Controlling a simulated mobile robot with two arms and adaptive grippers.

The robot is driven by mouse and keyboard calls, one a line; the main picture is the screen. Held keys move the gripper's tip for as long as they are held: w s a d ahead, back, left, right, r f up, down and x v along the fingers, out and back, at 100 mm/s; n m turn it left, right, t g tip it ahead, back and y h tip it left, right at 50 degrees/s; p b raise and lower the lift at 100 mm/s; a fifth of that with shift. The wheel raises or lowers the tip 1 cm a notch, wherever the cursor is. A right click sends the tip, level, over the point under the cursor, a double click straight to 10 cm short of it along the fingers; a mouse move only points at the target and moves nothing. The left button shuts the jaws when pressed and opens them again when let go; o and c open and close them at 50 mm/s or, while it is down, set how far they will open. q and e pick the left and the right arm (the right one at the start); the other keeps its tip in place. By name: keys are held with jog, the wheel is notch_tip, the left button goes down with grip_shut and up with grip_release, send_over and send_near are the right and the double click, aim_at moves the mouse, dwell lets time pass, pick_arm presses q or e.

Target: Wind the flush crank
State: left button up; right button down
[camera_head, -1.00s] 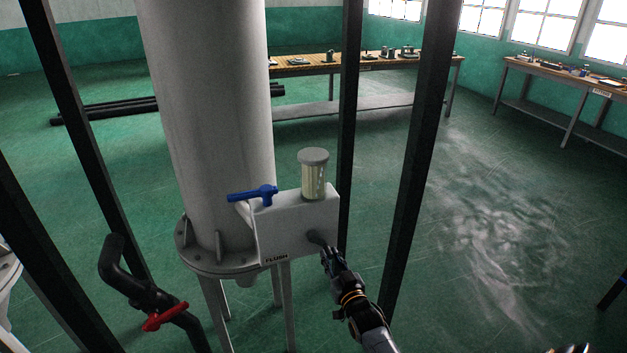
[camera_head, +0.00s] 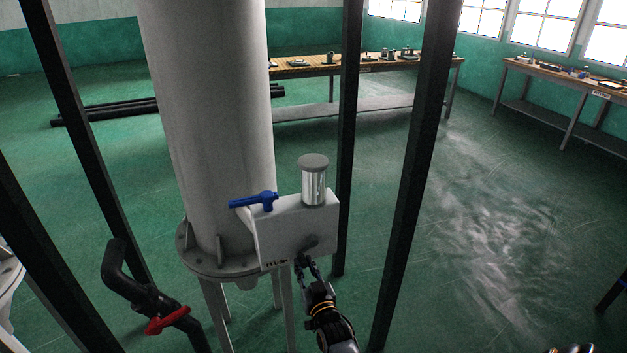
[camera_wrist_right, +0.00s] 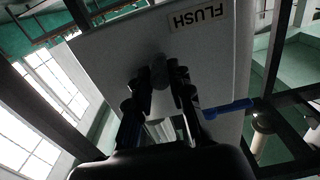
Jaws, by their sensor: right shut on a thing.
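The flush box (camera_head: 290,232) is a light grey housing on the side of the tall grey column, with a FLUSH label (camera_head: 277,263) low on its front. The flush crank (camera_head: 310,243) is on the box's front face, mostly hidden by my gripper in the head view. My right gripper (camera_head: 306,262) is below the crank's hub and shut on its handle. In the right wrist view the grey crank handle (camera_wrist_right: 159,72) is between the two black fingers, with the FLUSH label beyond. My left gripper is not in view.
Black posts (camera_head: 412,170) stand close on the right. A black pipe with a red handle (camera_head: 167,320) is at lower left. Benches stand far behind.

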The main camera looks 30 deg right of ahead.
jog(key=c, duration=1.2)
grip_release()
jog(key=shift+s+a+p, duration=0.1)
jog(key=shift+s+p, duration=0.3)
jog(key=shift+s, duration=0.1)
jog(key=p+v, duration=0.2)
jog(key=v, duration=0.2)
jog(key=shift+s, duration=0.15)
jog(key=shift+p+v, duration=0.35)
jog(key=shift+v, duration=0.55)
jog(key=shift+f, duration=0.1)
